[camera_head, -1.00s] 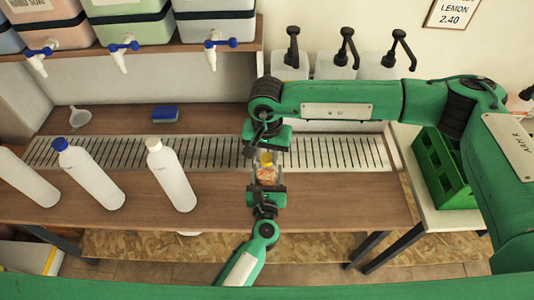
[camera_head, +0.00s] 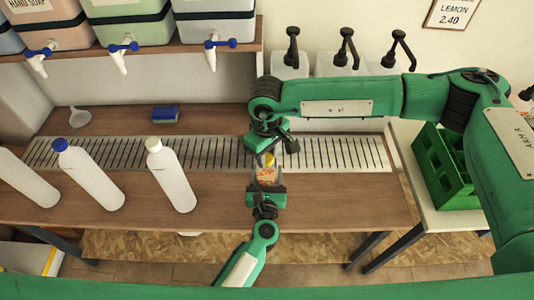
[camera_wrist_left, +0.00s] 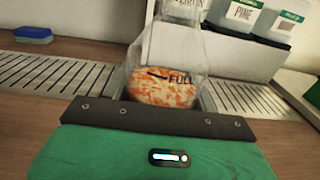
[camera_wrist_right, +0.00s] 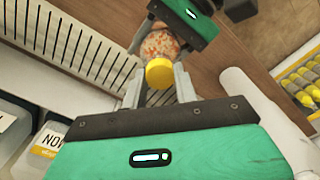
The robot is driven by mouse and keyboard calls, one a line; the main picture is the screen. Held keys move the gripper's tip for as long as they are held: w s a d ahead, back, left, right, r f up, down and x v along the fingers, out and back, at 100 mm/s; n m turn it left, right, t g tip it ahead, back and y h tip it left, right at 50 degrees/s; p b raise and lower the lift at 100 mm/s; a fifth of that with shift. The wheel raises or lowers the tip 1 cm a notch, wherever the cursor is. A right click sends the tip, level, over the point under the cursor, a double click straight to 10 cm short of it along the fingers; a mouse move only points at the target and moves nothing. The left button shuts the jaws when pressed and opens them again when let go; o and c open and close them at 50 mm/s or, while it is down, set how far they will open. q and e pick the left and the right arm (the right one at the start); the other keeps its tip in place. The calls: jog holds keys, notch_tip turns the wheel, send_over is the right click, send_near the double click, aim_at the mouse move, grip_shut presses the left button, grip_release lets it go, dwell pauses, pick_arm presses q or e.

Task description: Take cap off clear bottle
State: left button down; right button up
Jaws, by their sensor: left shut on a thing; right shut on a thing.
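The clear bottle (camera_head: 266,176) has orange and white contents and stands upright near the front of the metal grating. It also shows in the left wrist view (camera_wrist_left: 165,75) with the word FULL on it; its top is out of that view. My left gripper (camera_head: 266,184) is shut on its body from the front. The yellow cap (camera_head: 269,160) sits at the bottle's top; in the right wrist view the cap (camera_wrist_right: 159,73) is between my right gripper's fingers. My right gripper (camera_wrist_right: 158,82) is shut on the cap from above. I cannot tell whether the cap is loose.
Several white bottles, one with a blue cap (camera_head: 88,175) and one with a beige cap (camera_head: 172,178), stand at the left. A blue sponge (camera_head: 165,114) and a funnel (camera_head: 80,118) lie behind. Pump dispensers stand at the back; a green crate (camera_head: 440,165) is at the right.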

aim_at(267, 158)
jog(key=shift+r, duration=0.15)
dwell(0.3)
jog(key=shift+r, duration=0.95)
jog(key=shift+r, duration=2)
pick_arm(q)
jog(key=shift+c, duration=1.8)
grip_release()
